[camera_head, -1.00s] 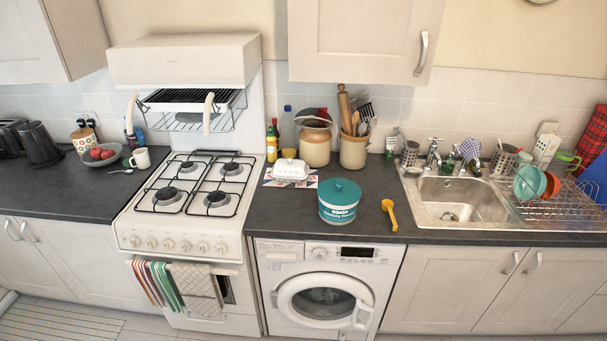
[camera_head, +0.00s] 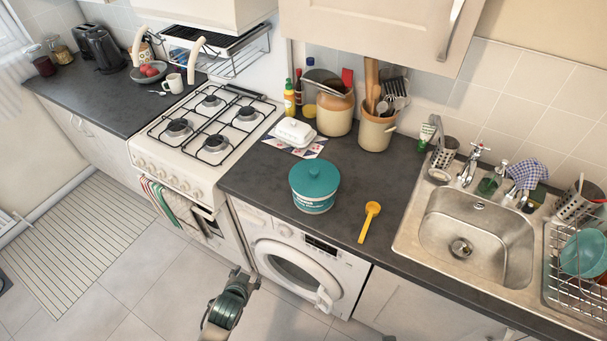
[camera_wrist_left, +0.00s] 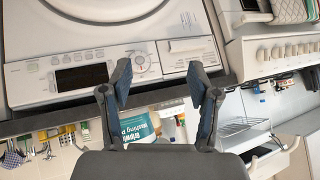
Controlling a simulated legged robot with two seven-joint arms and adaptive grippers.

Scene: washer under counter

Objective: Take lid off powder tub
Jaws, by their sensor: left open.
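The powder tub (camera_head: 314,203) stands upright on the dark counter above the washing machine. Part of the tub's label (camera_wrist_left: 138,127) shows between my fingers in the left wrist view, where the hand hides the rest. My left gripper (camera_head: 240,280) is low in front of the washing machine, below the counter edge and apart from the tub. In the left wrist view my left gripper (camera_wrist_left: 160,78) is open and empty. My right gripper is in neither view.
A yellow scoop (camera_head: 370,221) lies right of the tub. A white butter dish (camera_head: 294,131) and crocks (camera_head: 335,110) stand behind it. The stove (camera_head: 210,125) is to the left and the sink (camera_head: 470,235) to the right. The washing machine (camera_head: 295,265) is below.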

